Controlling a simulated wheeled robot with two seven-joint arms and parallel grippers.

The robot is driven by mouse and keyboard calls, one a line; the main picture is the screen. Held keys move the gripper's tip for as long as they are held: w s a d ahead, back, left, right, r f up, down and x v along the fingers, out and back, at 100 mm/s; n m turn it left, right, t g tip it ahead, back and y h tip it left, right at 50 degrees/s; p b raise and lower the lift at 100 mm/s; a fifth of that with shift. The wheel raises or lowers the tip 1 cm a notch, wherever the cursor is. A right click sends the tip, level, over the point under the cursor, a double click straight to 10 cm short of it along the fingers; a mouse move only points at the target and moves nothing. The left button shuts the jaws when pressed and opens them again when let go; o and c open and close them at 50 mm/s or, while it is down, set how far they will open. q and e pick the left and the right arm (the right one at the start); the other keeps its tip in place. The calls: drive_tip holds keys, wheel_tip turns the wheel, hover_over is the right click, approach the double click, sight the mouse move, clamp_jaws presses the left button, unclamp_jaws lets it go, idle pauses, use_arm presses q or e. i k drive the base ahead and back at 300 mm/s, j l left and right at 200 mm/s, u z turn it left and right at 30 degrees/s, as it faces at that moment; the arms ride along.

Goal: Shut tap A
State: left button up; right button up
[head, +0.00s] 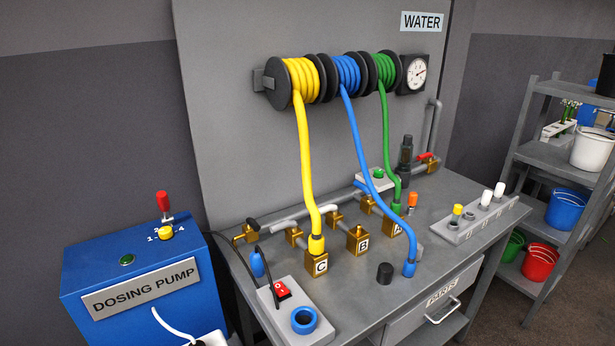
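Tap A is a brass block (391,230) with a partly hidden letter A, on the bench right of blocks B (358,240) and C (317,263). The blue hose passes in front of it. The green hose (386,130) comes down from its reel to a green fitting (396,209) above block A. Any handle on A and its position cannot be made out. Neither of my grippers is in view.
The yellow hose (304,160) runs to block C. The blue hose (358,170) ends on the bench (450,200) beside a black cap (384,272). A red-handled valve (428,161) sits at the back. The blue dosing pump (85,265) is at left, shelves (553,150) at right.

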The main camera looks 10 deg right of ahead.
sight(363, 187)
drive_tip(key=i+l+u, duration=0.1)
drive_tip(key=l+u, duration=0.25)
drive_tip(key=i+l+u, duration=0.1)
drive_tip(key=l+u, duration=0.75)
drive_tip(key=l, duration=0.65)
drive_tip(key=k+l+u, duration=0.15)
drive_tip(key=l, duration=0.7)
drive_tip(key=i, duration=0.05)
